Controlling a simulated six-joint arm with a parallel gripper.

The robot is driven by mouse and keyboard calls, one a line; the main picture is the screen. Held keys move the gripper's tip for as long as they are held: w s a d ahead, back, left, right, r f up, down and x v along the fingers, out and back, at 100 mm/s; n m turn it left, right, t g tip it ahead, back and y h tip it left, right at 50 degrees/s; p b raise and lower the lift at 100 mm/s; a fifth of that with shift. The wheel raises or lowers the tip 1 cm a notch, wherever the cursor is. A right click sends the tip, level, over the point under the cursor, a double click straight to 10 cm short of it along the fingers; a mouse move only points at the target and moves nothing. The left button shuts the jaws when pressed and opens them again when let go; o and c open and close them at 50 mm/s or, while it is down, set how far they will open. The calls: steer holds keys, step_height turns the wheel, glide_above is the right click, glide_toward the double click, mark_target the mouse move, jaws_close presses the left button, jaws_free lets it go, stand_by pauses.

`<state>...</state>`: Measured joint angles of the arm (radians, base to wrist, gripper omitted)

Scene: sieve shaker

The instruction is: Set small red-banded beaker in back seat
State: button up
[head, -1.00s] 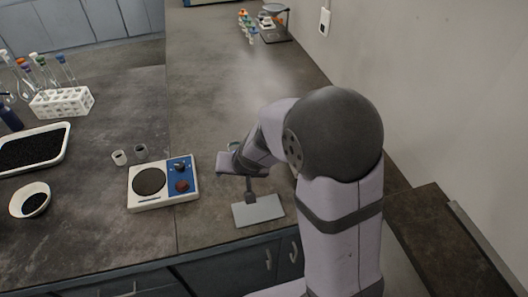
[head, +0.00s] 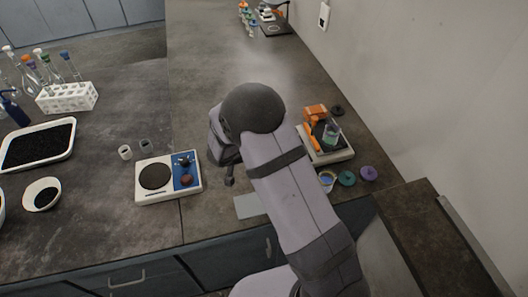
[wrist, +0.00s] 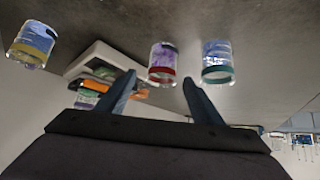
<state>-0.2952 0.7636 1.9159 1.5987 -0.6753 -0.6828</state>
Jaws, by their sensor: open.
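The red-banded beaker (wrist: 163,62), with purple contents, stands on the bench in the wrist view. It shows between and beyond the fingertips of my gripper (wrist: 160,82), which is open and empty. In the head view my arm hides this beaker and most of the gripper. The shaker (head: 333,157) is a pale base with orange clamps (head: 315,112), right of my arm; it also shows in the wrist view (wrist: 90,60). A beaker with green contents (head: 332,133) sits on it. The back seat is not clearly visible.
A teal-banded beaker (wrist: 217,62) stands close beside the red-banded one. A yellow-banded beaker (wrist: 33,45) stands farther left. Teal (head: 347,178) and purple (head: 368,172) lids lie before the shaker. A hotplate (head: 168,177) and grey plate (head: 247,206) are left of my arm.

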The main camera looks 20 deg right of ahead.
steer(key=shift+p+x, duration=0.7)
steer(key=shift+x, duration=2.55)
steer(key=shift+w+a+r, duration=0.1)
steer(key=shift+w+a, duration=0.05)
steer(key=shift+c, duration=0.5)
steer(key=c, duration=1.2)
steer(key=shift+r, duration=0.25)
steer(key=shift+r, duration=4.7)
